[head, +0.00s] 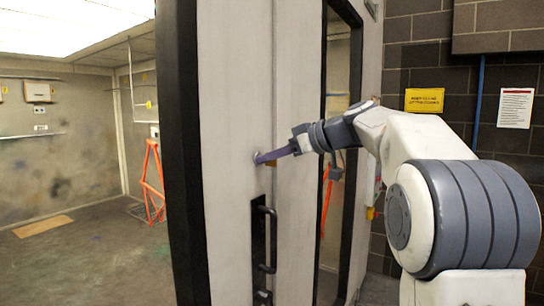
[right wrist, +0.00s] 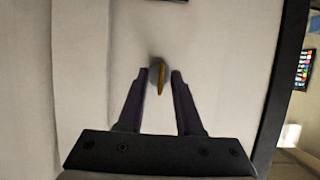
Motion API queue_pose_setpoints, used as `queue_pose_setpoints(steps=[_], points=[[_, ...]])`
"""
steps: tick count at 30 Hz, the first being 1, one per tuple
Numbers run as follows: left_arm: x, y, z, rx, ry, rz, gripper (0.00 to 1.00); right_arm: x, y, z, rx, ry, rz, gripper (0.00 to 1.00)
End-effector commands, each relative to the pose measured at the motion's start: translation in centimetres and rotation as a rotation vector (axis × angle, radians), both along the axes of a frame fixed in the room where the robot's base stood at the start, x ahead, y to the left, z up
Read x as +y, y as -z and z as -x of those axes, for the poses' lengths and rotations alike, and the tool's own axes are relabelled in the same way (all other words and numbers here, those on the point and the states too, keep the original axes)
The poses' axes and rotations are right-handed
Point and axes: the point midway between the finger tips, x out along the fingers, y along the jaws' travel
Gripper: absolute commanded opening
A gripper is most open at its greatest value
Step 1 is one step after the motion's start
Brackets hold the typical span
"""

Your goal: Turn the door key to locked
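The brass door key (right wrist: 161,80) sits in a round grey lock (right wrist: 155,65) on the pale door (head: 230,110). In the right wrist view the key looks narrow and nearly upright in the picture. My right gripper (right wrist: 160,75) is open, with one purple finger on each side of the key and a gap visible on both sides. In the head view my right gripper (head: 262,157) reaches in from the right to the lock, above the door handle (head: 265,240). Its fingers hide most of the key there. My left gripper is not in view.
A black door edge (head: 185,150) stands at the left, and a black-framed window strip (head: 333,150) lies right of the lock. Beyond the door, the booth holds an orange stand (head: 153,180). A dark block wall (head: 410,60) with signs is at the right.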

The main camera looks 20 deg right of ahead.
Motion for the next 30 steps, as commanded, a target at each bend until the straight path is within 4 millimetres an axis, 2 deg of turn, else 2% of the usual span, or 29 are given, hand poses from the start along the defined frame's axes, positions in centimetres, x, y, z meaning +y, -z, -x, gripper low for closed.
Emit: queue_pose_setpoints(steps=[1,2,3,17,30], points=[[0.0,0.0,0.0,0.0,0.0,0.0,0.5,-0.02,-0.01,0.01,0.0,0.0,0.0,0.13],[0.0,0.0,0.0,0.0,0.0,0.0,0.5,-0.02,-0.01,0.02,0.0,0.0,0.0,0.02],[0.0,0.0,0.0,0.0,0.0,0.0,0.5,-0.04,-0.02,0.02,0.0,0.0,0.0,0.0],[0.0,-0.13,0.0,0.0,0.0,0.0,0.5,-0.14,-0.07,-0.02,0.036,0.001,-0.047,0.0],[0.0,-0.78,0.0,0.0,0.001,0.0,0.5,-0.43,-0.09,-0.26,0.245,0.002,-0.321,0.0]])
